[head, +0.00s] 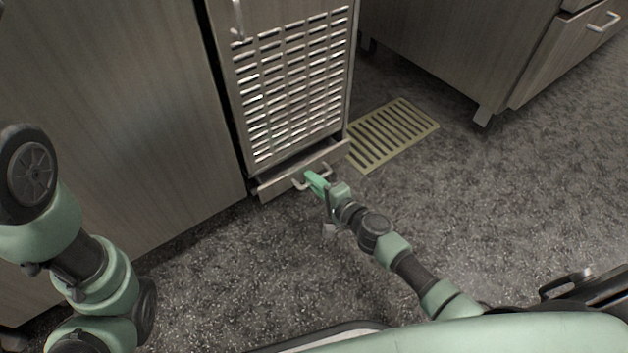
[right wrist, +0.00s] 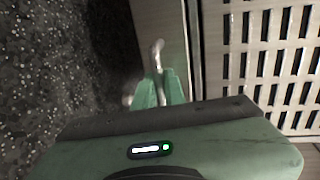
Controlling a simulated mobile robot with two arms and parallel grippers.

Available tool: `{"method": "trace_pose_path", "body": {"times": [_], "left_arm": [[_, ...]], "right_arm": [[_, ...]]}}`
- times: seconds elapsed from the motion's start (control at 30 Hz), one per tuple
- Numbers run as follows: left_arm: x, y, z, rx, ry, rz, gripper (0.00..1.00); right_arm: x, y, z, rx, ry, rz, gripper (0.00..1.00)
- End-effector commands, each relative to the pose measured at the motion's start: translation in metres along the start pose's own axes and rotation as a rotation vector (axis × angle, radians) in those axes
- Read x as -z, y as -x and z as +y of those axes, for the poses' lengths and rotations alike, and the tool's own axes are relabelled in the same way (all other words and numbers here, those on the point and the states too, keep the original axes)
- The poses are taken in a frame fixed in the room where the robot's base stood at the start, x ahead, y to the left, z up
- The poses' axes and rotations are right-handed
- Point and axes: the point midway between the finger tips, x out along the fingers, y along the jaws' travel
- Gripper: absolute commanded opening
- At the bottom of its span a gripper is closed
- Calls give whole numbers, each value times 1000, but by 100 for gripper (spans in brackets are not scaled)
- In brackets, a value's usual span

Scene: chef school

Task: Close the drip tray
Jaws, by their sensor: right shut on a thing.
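The drip tray (head: 275,186) is a low, shallow drawer at the foot of a cabinet with a slotted metal door. Its front stands out a little from the cabinet, with a dark gap behind it. My right gripper (head: 313,178) is at the tray's metal handle (head: 299,184) and is shut on it. In the right wrist view the green fingers (right wrist: 160,90) are around the handle (right wrist: 157,58), close to the tray front (right wrist: 180,50). My left arm shows at the left of the head view, but its gripper is out of view.
The slotted door (head: 290,85) rises above the tray. A yellowish floor grate (head: 392,133) lies to the right of it. A plain wooden cabinet (head: 110,110) stands at the left, and another cabinet (head: 460,50) at the upper right. The speckled floor (head: 240,260) in front is clear.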

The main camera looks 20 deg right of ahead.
Motion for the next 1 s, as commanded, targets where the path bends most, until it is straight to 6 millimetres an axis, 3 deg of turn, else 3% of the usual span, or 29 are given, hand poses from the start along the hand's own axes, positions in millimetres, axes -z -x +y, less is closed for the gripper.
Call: {"method": "trace_pose_path", "body": {"times": [0.2, 0.5, 0.77, 0.8, 0.83, 1.0], "left_arm": [[0, 1, 0, 0, 0, -1, 74], [1, 4, 1, 0, 0, -1, 74], [1, 4, 1, 0, 0, -1, 74], [1, 4, 1, 0, 0, -1, 74], [1, 4, 1, 0, 0, -1, 74], [1, 4, 1, 0, 0, -1, 74]], "right_arm": [[-1, -2, 1, -1, 0, -1, 0], [-1, -42, -7, -2, -1, -1, 0], [0, -44, -8, -1, 0, 0, 0], [0, -44, -8, -1, 0, 0, 13], [0, -44, -8, -1, 0, 0, 20], [0, -44, -10, 1, 0, 0, 20]]}}
